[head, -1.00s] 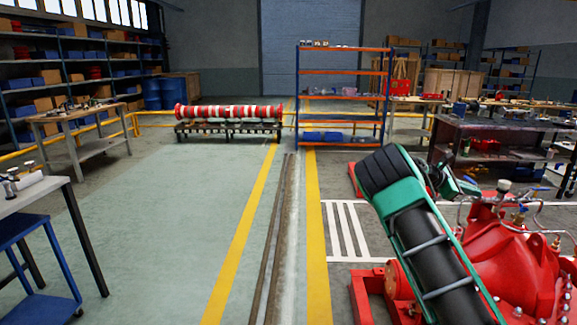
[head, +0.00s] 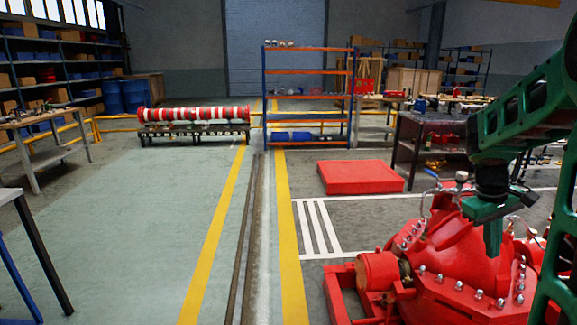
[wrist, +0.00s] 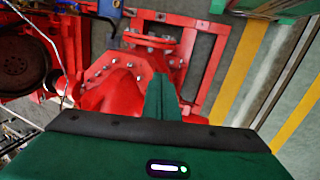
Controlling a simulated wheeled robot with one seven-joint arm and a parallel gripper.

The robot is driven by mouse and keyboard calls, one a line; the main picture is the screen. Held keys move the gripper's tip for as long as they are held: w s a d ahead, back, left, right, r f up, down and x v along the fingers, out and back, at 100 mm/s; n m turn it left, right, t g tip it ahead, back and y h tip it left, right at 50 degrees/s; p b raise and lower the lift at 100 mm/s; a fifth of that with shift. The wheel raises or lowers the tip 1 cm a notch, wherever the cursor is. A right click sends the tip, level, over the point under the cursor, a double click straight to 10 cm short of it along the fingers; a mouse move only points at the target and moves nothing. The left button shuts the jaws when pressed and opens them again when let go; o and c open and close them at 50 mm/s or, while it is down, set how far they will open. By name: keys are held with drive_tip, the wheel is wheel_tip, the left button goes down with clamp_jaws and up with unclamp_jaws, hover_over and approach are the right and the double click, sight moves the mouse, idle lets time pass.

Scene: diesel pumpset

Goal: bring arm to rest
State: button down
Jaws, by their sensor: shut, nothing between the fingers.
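My green arm reaches in from the right edge of the head view. My gripper (head: 490,232) hangs down from it in front of the red pump (head: 455,270) and looks shut and empty. In the wrist view the green finger of my gripper (wrist: 163,98) points over the red pump casing (wrist: 125,85), with nothing held. The gap between the gripper and the pump cannot be told. Part of the pump is hidden behind the gripper and arm.
A red plinth (head: 362,177) lies on the floor behind the pump. A dark workbench (head: 440,135) stands beyond it. An orange and blue rack (head: 307,97) is at the back. A red-and-white striped pipe (head: 194,115) rests on a stand. The floor at left centre (head: 135,220) is clear.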

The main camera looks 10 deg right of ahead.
drive_tip(key=s+a+f+m+y, duration=0.1)
drive_tip(key=s+a+m+y, duration=0.2)
drive_tip(key=s+a, duration=1.3)
drive_tip(key=s+m, duration=0.3)
drive_tip(key=s, duration=0.1)
drive_tip(key=shift+s+a+t+y, duration=0.25)
drive_tip(key=shift+t+y, duration=0.05)
drive_tip(key=shift+t, duration=0.1)
drive_tip(key=shift+f, duration=0.1)
